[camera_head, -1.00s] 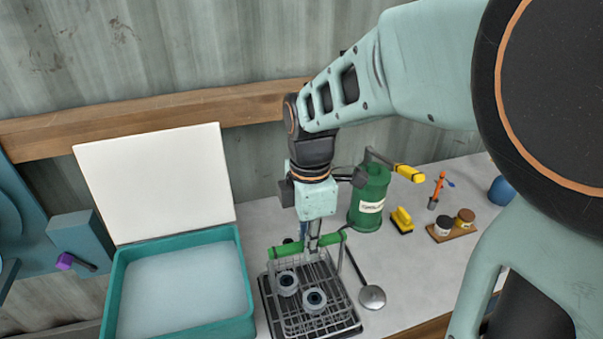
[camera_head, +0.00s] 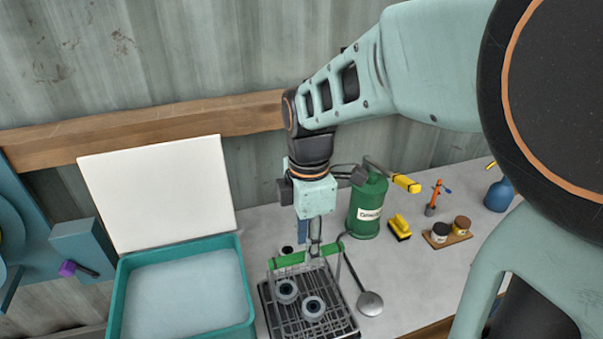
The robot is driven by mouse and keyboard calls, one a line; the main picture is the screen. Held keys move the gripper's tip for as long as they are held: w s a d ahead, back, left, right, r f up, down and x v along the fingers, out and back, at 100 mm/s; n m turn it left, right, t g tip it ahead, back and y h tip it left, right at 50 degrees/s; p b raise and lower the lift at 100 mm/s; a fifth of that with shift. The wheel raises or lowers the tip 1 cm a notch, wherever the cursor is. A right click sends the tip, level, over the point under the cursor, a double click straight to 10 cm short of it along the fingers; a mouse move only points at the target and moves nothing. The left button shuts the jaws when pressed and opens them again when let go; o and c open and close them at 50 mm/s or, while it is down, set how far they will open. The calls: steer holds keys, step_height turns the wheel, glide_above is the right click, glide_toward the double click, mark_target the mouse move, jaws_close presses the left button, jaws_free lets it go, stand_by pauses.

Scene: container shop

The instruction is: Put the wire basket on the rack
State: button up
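The wire basket (camera_head: 288,281) is a wire frame with a green bar handle (camera_head: 290,259) at its back and two grey round pieces with dark centres inside. It sits on or just over the dark rack (camera_head: 340,327) on the counter; I cannot tell whether it touches. My gripper (camera_head: 314,252) points down at the green handle, with its fingers at the bar. The fingers are small and partly hidden, so I cannot tell whether they are closed on the handle.
A teal tub (camera_head: 240,258) with a white raised lid (camera_head: 160,195) stands at the left. A ladle (camera_head: 369,302) lies right of the rack. A green canister (camera_head: 367,208), yellow brush (camera_head: 399,227), jars on a wooden tray (camera_head: 457,238) and blue bottle (camera_head: 498,194) stand behind and right.

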step_height(320, 180, up, 9)
steer(key=p, duration=0.4)
steer(key=shift+f, duration=0.15)
